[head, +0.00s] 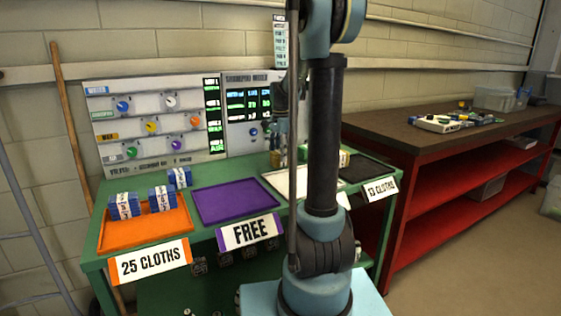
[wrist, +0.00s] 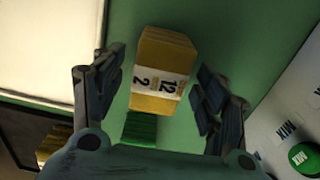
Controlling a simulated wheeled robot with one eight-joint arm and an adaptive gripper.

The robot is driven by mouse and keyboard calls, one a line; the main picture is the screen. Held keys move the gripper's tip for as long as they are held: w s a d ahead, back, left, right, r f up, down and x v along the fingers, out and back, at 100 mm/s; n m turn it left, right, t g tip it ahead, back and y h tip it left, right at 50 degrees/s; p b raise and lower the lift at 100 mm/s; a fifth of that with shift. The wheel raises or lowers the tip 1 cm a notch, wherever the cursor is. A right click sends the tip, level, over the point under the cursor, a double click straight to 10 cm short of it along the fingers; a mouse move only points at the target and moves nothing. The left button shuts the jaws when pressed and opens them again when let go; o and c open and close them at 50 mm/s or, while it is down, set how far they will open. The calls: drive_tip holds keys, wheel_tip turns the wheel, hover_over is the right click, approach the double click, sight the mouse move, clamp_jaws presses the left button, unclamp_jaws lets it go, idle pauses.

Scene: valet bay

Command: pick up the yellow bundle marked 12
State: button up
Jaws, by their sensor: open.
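The yellow bundle (wrist: 163,48) has a white band with a 12 on it, and a second marking that looks like a 2. In the wrist view it lies on the green bench top between the two fingers of my gripper (wrist: 155,88). The fingers are spread, one on each side of the bundle, with gaps on both sides, and nothing is held. In the head view my arm hides most of this spot, and I cannot make out the 12 there.
A green bundle (wrist: 141,128) lies close below the yellow one. A white tray (wrist: 48,45) is to the left, and a control panel (wrist: 292,118) stands at the right. An orange tray (head: 145,232) holds blue bundles; a purple tray (head: 235,203) is empty.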

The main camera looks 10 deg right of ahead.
drive_tip(key=shift+f, duration=0.75)
drive_tip(key=c, duration=1.2)
drive_tip(key=shift+r, duration=0.15)
